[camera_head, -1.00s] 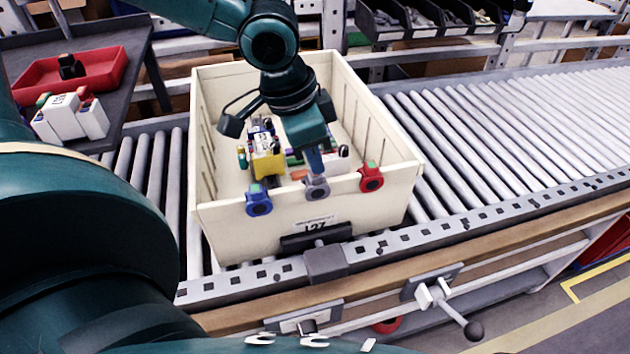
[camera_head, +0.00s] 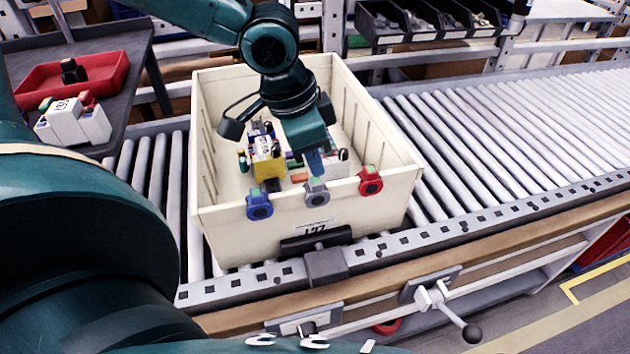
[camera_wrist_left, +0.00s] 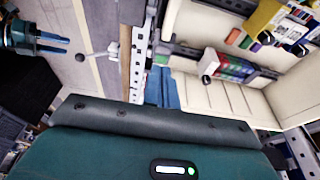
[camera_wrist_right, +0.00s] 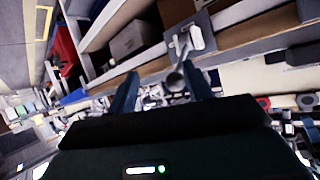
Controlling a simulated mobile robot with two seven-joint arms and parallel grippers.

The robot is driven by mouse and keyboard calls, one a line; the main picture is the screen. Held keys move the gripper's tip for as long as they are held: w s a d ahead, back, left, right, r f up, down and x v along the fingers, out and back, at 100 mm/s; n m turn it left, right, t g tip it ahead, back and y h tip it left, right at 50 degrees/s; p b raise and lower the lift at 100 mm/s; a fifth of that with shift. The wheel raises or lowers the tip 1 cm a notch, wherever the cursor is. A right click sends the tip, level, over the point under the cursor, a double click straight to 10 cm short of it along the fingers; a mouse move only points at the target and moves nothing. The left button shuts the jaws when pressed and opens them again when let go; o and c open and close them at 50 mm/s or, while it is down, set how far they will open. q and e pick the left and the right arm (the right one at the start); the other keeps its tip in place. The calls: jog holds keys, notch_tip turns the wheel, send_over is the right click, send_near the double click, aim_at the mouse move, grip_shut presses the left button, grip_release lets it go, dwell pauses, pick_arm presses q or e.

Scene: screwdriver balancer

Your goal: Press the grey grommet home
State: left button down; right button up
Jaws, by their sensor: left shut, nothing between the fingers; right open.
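The grey grommet (camera_head: 316,192) sits at the front rim of the cream bin (camera_head: 233,235), between a blue grommet (camera_head: 259,206) and a red grommet (camera_head: 371,182). A bit of green shows on its top. My left gripper (camera_head: 314,165) is shut and empty, pointing down just above and behind the grey grommet. I cannot tell whether its tips touch it. In the left wrist view its closed blue fingers (camera_wrist_left: 162,90) hide the grey grommet. My right gripper (camera_wrist_right: 162,90) is open and empty, its fingers spread in the right wrist view, away from the bin.
The bin holds a yellow item (camera_head: 267,165) and several small coloured parts. It stands on a roller conveyor (camera_head: 500,125), which is clear to the right. A lever (camera_head: 452,312) sticks out in front.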

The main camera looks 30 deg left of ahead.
pick_arm(q)
jog(key=shift+r+p, duration=1.95)
jog(key=shift+r, duration=0.15)
jog(key=shift+f, duration=0.1)
